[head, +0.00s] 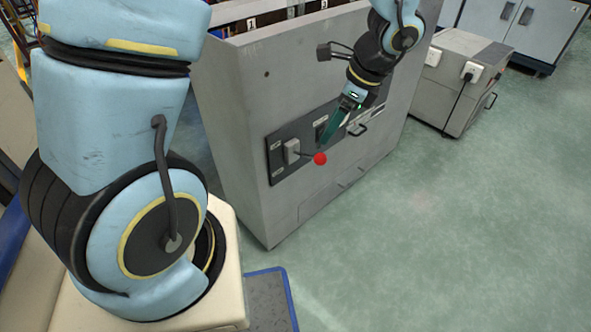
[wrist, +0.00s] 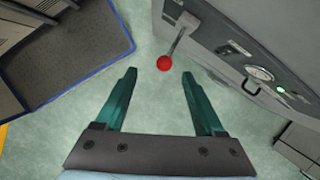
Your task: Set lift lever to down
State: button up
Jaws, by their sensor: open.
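The lift lever is a thin rod with a red ball knob (head: 320,158), sticking out from a light switch plate (head: 291,151) on the dark panel of the grey cabinet. In the wrist view the red knob (wrist: 164,63) shows just past the fingertips, between their lines, with its rod (wrist: 177,40) running up to the cabinet. My gripper (head: 328,140) is open, its green fingers pointing down toward the knob. The fingers are spread wide in the wrist view (wrist: 158,76) with nothing between them. Whether a fingertip touches the knob cannot be told.
The grey cabinet (head: 240,130) stands close beside my gripper. A handle (head: 357,129) sticks out near my gripper. A blue-edged dark mat (wrist: 90,50) lies left.

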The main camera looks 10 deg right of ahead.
aim_at(323, 155)
jog(key=f+b, duration=0.1)
jog(key=f, duration=0.3)
jog(key=w+a+f+m+b, duration=0.1)
jog(key=f, duration=0.3)
jog(key=w+f+m, duration=0.1)
jog(key=f, duration=0.3)
jog(key=shift+w+a+f+t+b, duration=0.15)
jog(key=shift+w+a+t+b, duration=0.05)
jog(key=shift+t+b, duration=0.2)
grip_shut()
dwell(0.9)
